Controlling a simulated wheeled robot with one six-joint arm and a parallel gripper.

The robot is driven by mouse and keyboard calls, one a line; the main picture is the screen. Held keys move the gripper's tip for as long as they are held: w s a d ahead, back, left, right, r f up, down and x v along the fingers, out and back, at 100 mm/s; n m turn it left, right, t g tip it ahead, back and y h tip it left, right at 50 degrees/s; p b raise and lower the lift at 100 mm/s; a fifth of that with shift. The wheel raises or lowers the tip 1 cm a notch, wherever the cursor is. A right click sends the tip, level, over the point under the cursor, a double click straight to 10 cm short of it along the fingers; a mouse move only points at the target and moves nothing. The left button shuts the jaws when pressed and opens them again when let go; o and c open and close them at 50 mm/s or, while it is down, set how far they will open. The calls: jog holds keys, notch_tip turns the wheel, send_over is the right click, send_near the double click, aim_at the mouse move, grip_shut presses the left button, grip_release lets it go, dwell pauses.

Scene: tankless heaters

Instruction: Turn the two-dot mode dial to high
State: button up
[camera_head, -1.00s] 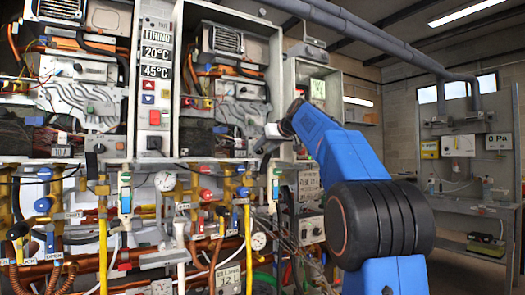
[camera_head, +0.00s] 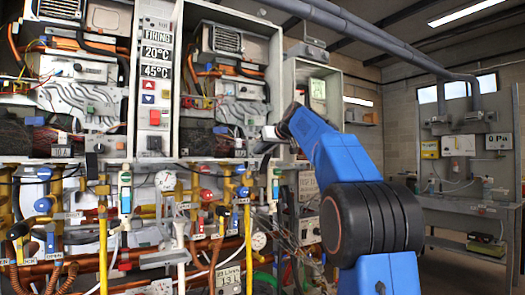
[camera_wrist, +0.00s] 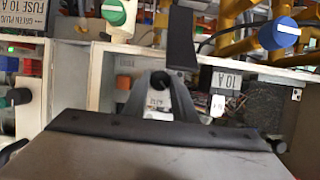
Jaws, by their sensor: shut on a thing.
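My gripper (camera_head: 268,133) is at the lower right edge of the right heater cabinet, its tip partly lost against the cabinet wall.
A blue knob (camera_wrist: 284,31) and a green-and-white knob (camera_wrist: 117,11) are near my gripper. Yellow and copper pipes with several valves crowd below the cabinets. A small cabinet (camera_head: 320,90) stands to the right. Beyond my arm the room is more open, with a workbench (camera_head: 480,208).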

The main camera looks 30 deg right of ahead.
jog(key=shift+y, duration=0.3)
jog(key=shift+d+m+y, duration=0.2)
jog(key=shift+m+y, duration=0.5)
jog(key=shift+m, duration=0.5)
jog(key=m+y, duration=0.1)
jog(key=m, duration=0.1)
jog(key=m+y, duration=0.1)
jog(key=shift+d+f+m+t, duration=0.15)
jog(key=shift+m+t, duration=0.15)
jog(key=shift+m, duration=0.1)
jog(key=m+y, duration=0.2)
jog(key=m, duration=0.1)
jog(key=shift+f+t, duration=0.15)
jog(key=shift+t, duration=0.25)
jog(key=shift+d+f+m+t+y, duration=0.1)
jog(key=shift+m+t+y, duration=0.2)
jog(key=shift+m, duration=0.7)
jog(key=shift+f+m+t+y, duration=0.15)
jog(key=shift+m+t, duration=0.25)
jog(key=shift+m, duration=0.6)
jog(key=shift+r, duration=0.1)
jog(key=o, duration=1)
jog(key=shift+o, duration=0.2)
